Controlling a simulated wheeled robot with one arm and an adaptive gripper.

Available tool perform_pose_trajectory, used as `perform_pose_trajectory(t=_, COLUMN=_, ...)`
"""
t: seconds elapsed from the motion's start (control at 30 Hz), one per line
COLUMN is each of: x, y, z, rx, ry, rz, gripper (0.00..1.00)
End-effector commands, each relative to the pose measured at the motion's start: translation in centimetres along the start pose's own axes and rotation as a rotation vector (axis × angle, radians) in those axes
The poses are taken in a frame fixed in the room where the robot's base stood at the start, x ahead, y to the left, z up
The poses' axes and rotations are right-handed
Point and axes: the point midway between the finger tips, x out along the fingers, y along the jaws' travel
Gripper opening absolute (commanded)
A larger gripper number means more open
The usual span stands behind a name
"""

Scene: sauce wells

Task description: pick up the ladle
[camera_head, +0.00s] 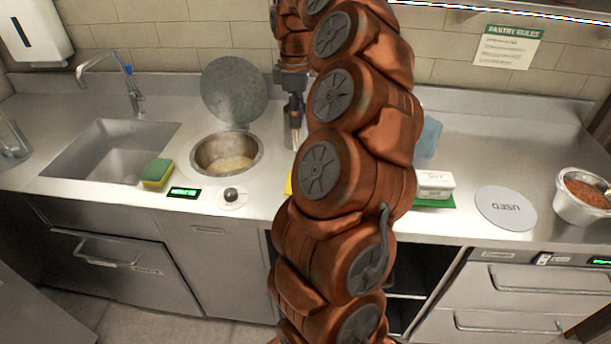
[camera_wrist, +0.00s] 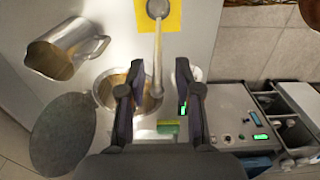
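The ladle shows in the wrist view as a long metal handle (camera_wrist: 158,48) with a round bowl (camera_wrist: 157,8) over a yellow mat (camera_wrist: 174,15). My gripper (camera_wrist: 159,72) is open, with its two dark fingers apart on either side of the handle line. The handle shows in the gap between them, and I see no contact. In the head view my gripper (camera_head: 293,100) hangs pointing down behind my arm. There the ladle is hidden by my arm, and only a sliver of the yellow mat (camera_head: 288,186) shows.
A round well (camera_head: 226,154) with pale contents has its lid (camera_head: 234,91) raised. A sponge (camera_head: 157,173) and sink (camera_head: 110,150) lie left. A metal jug (camera_wrist: 58,60) stands near the well. At right are a white tub (camera_head: 434,184), a round disc (camera_head: 506,208) and a bowl (camera_head: 583,204).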

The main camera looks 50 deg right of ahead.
Motion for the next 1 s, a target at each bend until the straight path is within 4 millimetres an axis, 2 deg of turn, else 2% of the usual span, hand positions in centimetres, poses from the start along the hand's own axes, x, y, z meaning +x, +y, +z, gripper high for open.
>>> perform_pose_trajectory(t=0.17, x=1.2, y=0.1, z=-0.1, rx=-0.003, ry=-0.001, rz=-0.002, gripper=0.34)
perform_pose_trajectory(t=0.43, x=4.2, y=0.2, z=-0.1, rx=-0.002, ry=-0.002, rz=-0.004, gripper=0.34)
perform_pose_trajectory(t=0.73, x=4.8, y=0.3, z=-0.1, rx=0.000, ry=0.000, rz=0.001, gripper=0.34)
perform_pose_trajectory(t=1.0, x=4.7, y=0.3, z=-0.1, rx=-0.001, ry=0.000, rz=0.000, gripper=0.06)
